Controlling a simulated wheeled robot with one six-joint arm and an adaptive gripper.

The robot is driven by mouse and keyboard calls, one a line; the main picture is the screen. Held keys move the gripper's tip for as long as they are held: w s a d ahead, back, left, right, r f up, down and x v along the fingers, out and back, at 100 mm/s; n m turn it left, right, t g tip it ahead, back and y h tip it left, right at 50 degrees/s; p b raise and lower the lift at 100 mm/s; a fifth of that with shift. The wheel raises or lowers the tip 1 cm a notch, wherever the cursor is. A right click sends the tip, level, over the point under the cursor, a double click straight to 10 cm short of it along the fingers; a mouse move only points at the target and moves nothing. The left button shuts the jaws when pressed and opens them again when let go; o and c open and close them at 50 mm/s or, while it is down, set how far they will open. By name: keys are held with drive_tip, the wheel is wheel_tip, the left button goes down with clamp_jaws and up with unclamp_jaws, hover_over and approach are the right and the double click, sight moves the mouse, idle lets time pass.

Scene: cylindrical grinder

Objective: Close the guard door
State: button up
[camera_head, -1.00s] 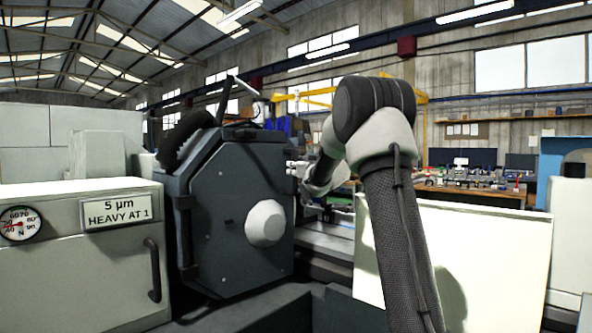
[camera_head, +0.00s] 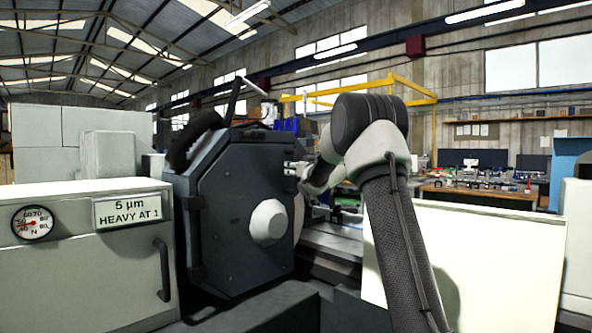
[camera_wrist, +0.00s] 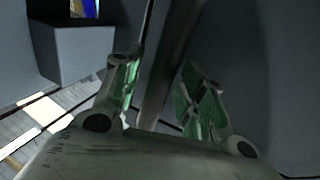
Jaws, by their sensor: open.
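The dark grey wheel guard (camera_head: 236,185) stands left of centre in the head view, its angular front panel facing me. A pale domed boss (camera_head: 268,222) is on that panel, small light hinge-like pieces (camera_head: 290,168) are at its right edge, and a dark bar (camera_head: 194,240) is at its left edge. I cannot tell how far the guard door is open. My arm reaches behind the guard's right side, which hides my gripper in the head view. In the wrist view my gripper (camera_wrist: 160,78) is open, with green finger pads either side of a dark upright bar (camera_wrist: 166,70); contact is unclear.
A light grey cabinet (camera_head: 75,275) with a gauge (camera_head: 33,223) and black handle (camera_head: 163,257) stands at front left. A large white panel (camera_head: 500,265) stands at right, close to my arm. A cluttered workbench (camera_head: 475,197) is farther back.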

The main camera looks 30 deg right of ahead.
drive_tip(key=s, duration=1.2)
drive_tip(key=shift+d, duration=0.15)
